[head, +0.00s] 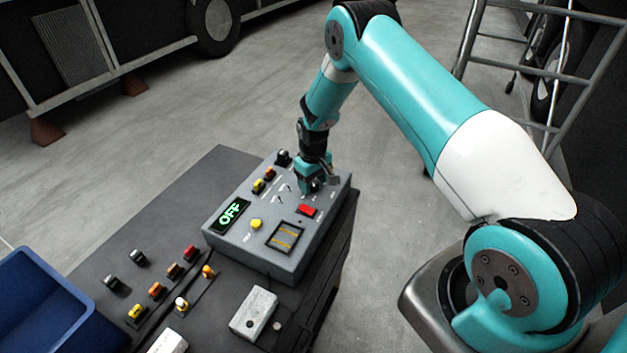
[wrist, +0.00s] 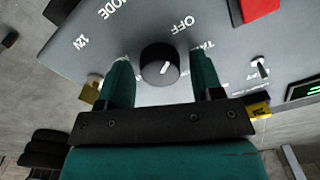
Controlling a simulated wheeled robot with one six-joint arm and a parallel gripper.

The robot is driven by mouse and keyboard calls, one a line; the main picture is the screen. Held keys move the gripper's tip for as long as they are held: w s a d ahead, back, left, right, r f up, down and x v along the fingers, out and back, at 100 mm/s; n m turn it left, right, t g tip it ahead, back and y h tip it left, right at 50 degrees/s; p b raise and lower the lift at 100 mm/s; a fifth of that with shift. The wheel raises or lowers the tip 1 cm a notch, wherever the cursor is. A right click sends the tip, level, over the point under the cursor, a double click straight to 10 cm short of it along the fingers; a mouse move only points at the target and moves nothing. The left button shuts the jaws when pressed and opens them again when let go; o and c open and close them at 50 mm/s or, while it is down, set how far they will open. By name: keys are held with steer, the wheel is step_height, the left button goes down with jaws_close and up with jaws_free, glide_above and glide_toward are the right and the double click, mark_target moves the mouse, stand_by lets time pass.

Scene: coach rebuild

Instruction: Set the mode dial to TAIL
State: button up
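The mode dial (wrist: 159,64) is a round black knob with a white pointer mark on the grey control box (head: 252,252). In the wrist view its mark leans up and right, toward the printed OFF. A label starting "TA" shows right of the dial, partly hidden by a finger. My gripper (wrist: 161,82) is open, with one teal finger on each side of the dial and a gap visible at both sides. In the head view my gripper (head: 312,187) is over the far right part of the box and largely hides the dial.
The box also carries a red switch (head: 307,211), a yellow button (head: 256,224), a striped panel (head: 285,236) and small toggles. A pale box (head: 253,312), several coloured fuses and a blue bin (head: 40,305) are nearby. A metal ladder (head: 535,70) stands behind my arm.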

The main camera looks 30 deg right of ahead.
steer(key=c, duration=0.7)
steer(key=shift+b, duration=0.35)
steer(key=shift+f+m+b, duration=0.2)
steer(key=shift+m+b, duration=0.8)
steer(key=m+b, duration=0.2)
steer(key=shift+m, duration=0.3)
steer(key=m+b, duration=0.3)
steer(key=m, duration=0.2)
steer(key=shift+r, duration=0.2)
steer(key=o, duration=0.9)
